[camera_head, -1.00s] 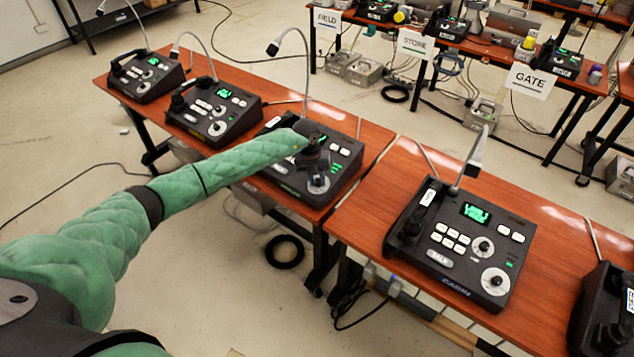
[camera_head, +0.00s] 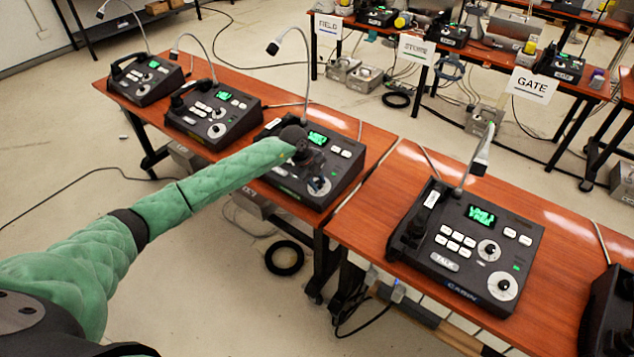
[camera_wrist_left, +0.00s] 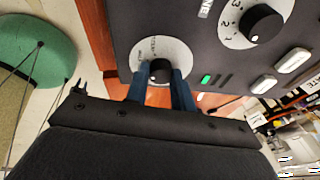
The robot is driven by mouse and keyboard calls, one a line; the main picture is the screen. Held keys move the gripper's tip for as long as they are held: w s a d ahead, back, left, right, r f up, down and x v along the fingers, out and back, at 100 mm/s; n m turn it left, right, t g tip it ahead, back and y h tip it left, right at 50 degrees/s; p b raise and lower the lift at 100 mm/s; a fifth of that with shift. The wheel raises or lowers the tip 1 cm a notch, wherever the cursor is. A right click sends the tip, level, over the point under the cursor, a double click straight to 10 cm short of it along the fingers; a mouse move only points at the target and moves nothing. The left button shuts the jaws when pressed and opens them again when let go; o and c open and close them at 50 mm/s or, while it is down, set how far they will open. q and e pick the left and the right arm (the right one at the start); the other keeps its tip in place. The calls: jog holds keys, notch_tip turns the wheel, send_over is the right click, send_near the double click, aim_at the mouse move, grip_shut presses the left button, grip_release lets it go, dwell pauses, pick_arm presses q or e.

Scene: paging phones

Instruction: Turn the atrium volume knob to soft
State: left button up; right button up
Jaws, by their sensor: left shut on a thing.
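The third paging phone (camera_head: 345,165) from the left stands on the left red-brown table. Its name label is not readable, so I cannot tell that it is the atrium one. My left gripper (camera_head: 306,160) is over its panel, beside its large white dial (camera_head: 319,186). In the left wrist view the two blue fingers of the gripper (camera_wrist_left: 162,84) are shut on a small black knob (camera_wrist_left: 160,70) with a white dial plate (camera_wrist_left: 150,50). The plate's words are too small to read. The larger numbered dial (camera_wrist_left: 258,22) beside it is free. My right gripper is not in view.
Two more phones (camera_head: 212,112) (camera_head: 145,79) stand to the left on the same table. A phone marked CABIN (camera_head: 470,245) stands on the right table (camera_head: 590,255). A gooseneck microphone (camera_head: 290,50) rises behind the third phone. Signs FIELD, STORE and GATE (camera_head: 534,85) hang at the back.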

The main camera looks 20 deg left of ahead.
aim_at(310, 190)
pick_arm(q)
jog(key=shift+n, duration=0.9)
jog(key=shift+t, duration=0.3)
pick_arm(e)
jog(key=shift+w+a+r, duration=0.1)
pick_arm(q)
jog(key=o, duration=1)
jog(key=shift+r, duration=0.15)
jog(key=shift+s+a+r+b, duration=0.1)
jog(key=shift+a+r+b, duration=0.1)
jog(key=shift+r+b, duration=0.15)
jog(key=b+v, duration=0.2)
jog(key=v, duration=0.3)
jog(key=shift+a, duration=0.1)
jog(key=shift+v, duration=0.85)
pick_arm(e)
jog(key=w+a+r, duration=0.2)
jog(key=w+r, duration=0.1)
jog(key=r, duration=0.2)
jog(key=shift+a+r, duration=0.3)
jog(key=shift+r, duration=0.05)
